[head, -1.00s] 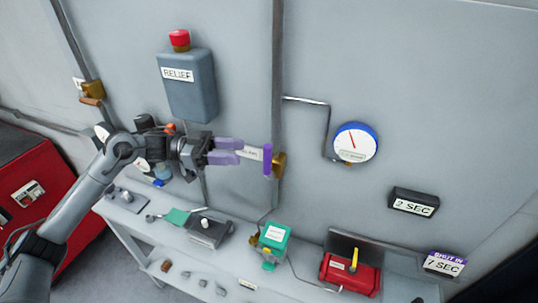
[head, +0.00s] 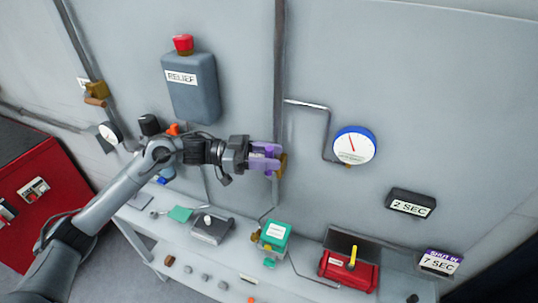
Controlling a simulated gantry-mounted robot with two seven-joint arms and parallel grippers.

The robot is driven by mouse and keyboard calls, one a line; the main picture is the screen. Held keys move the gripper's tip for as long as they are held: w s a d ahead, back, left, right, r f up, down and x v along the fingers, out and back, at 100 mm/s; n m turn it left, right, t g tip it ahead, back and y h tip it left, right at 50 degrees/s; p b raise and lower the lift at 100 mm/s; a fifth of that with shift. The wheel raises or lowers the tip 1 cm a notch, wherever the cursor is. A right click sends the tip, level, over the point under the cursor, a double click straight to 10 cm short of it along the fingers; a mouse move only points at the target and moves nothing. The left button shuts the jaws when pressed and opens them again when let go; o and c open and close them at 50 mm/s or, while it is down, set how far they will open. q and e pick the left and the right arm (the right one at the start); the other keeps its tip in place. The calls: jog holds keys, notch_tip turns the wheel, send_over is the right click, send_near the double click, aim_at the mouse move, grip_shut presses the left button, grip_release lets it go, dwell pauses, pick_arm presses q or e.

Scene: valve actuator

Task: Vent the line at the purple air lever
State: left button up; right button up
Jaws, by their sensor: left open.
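The purple air lever (head: 277,155) sits on a brass valve (head: 283,165) on the vertical wall pipe, in the middle of the head view. My left gripper (head: 272,157) comes in from the left with purple-tinted fingers. Its fingers are open and reach the lever, which they partly hide. I cannot tell whether they touch it. The white label beside the lever is now hidden behind the gripper. My right gripper is not in view.
A grey RELIEF box (head: 190,88) with a red button hangs above my left arm. A round blue-rimmed gauge (head: 354,146) is to the right. Below, a bench (head: 225,272) holds a green device (head: 274,236) and a red box (head: 348,271). The wall between lever and gauge is mostly clear.

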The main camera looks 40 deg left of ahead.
pick_arm(q)
grip_shut()
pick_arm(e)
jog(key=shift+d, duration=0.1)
